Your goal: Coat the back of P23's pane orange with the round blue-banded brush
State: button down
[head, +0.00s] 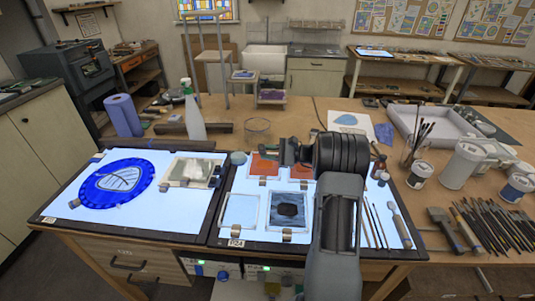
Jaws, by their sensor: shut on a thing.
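My gripper (287,152) is above the back of the right light panel, pointing left. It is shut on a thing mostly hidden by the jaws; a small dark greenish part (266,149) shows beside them. I cannot make out a blue band. Below lie framed panes: an orange one (262,166), a second orange one (300,171) partly hidden by my arm, a clear one (240,210) at front left, and one with a dark patch (288,210). The label at the front edge is too small to read surely, so I cannot tell which pane is P23.
The left light panel holds a blue round glass piece (118,184) and a cloudy pane (187,170). A spray bottle (193,112), blue roll (124,115) and glass bowl (258,131) stand behind. Brushes (374,222) lie right of my arm. Jars and tools crowd the right.

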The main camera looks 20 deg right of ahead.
notch_tip(320, 180, up, 4)
jog(key=shift+r+p, duration=0.1)
jog(key=shift+p, duration=1.05)
jog(key=shift+s, duration=0.1)
